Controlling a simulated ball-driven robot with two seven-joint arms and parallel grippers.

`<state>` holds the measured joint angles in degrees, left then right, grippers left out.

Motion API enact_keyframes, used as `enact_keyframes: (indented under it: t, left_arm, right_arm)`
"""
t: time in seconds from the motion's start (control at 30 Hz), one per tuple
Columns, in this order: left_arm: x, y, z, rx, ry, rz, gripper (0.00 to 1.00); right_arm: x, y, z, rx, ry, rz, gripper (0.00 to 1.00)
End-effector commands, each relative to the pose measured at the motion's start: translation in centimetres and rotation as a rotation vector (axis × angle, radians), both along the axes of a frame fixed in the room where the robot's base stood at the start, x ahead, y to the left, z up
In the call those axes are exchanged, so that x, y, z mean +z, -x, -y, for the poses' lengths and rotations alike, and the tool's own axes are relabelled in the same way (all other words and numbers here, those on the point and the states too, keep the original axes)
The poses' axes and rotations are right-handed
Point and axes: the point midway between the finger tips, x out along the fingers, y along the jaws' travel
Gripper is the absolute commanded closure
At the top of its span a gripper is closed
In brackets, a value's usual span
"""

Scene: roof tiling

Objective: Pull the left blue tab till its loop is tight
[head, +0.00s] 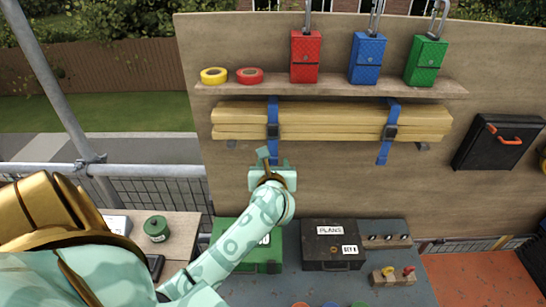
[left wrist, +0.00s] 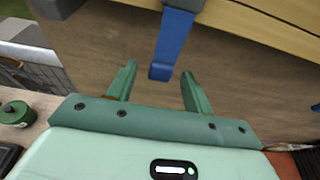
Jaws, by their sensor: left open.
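The left blue strap (head: 273,112) loops around a bundle of wooden battens (head: 330,112) on the board. Its dark buckle (head: 273,131) sits on the front of the bundle. The blue tab (left wrist: 172,45) hangs down from it in the left wrist view, its free end between the fingertips in the picture. My left gripper (left wrist: 159,76) is open, with its green fingers apart and nothing gripped. In the head view my left gripper (head: 273,160) is just below the bundle and partly covers the tab. I cannot tell how slack the loop is. My right gripper is out of view.
A second blue strap (head: 390,112) with its own tab hangs at the right. A shelf (head: 350,88) above holds tape rolls and red, blue and green cases. Below stand a black case (head: 331,243) marked PLANS and a green case (head: 232,231). A scaffold rail runs at left.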

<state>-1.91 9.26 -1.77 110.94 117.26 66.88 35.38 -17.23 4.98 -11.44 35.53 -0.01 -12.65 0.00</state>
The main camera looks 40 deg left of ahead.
Motion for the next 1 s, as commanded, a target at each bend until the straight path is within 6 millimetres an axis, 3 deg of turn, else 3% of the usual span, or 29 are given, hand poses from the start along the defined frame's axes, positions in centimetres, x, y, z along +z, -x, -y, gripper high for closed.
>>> enact_keyframes:
  t: [0.23,0.6,0.63,0.8,1.0]
  left_arm:
    - [-1.0,-2.7,-2.2,-0.001,-0.001,0.000,0.49]
    - [-1.3,-3.2,-2.6,-0.001,0.000,0.000,0.49]
    - [-1.3,-3.2,-2.6,-0.001,0.000,0.000,0.52]
    - [-1.3,-3.1,-2.6,-0.001,0.000,0.000,0.96]
    - [-1.4,-3.1,-2.6,-0.001,0.000,0.000,0.96]
  right_arm:
    - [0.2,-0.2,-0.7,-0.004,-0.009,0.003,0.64]
    - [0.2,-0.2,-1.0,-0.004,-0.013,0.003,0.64]
    - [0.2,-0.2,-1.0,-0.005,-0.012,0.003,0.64]
    - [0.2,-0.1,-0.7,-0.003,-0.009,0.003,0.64]
    - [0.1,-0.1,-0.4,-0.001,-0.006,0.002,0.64]
